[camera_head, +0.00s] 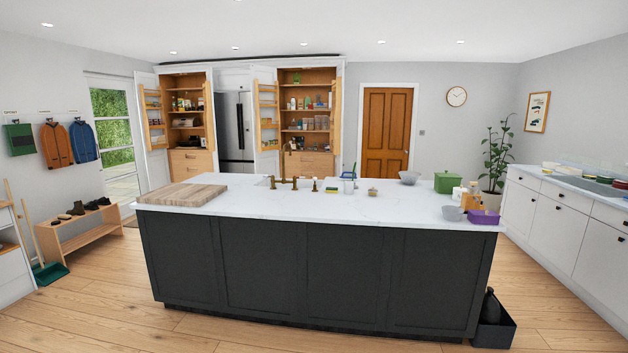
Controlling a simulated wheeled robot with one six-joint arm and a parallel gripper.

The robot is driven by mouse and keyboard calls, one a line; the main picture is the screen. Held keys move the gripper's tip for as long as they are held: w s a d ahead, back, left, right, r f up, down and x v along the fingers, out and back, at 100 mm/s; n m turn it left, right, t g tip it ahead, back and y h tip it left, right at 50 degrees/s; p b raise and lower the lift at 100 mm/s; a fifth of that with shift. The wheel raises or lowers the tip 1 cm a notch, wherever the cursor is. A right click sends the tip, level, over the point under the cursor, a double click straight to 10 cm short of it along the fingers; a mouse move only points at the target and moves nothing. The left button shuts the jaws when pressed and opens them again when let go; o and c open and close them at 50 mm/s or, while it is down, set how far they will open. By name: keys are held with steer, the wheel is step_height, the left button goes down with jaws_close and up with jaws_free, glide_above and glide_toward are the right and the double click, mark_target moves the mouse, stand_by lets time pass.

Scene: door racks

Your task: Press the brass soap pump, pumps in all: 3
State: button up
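The kitchen island (400,207) has a white top, and a tall brass tap (283,165) stands by the sink near its middle. Several small brass fittings stand around the tap. A small upright brass piece (314,185) to the right of the tap looks like the soap pump, but it is too small to be sure. Whether its head is up or pressed down cannot be told. My gripper is not in view, and nothing is seen touching the brass pieces.
A yellow-green sponge (331,189), a cup with a brush (348,186) and a wooden board (182,195) are on the island. A green box (447,182) and purple tub (483,217) stand at its right.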

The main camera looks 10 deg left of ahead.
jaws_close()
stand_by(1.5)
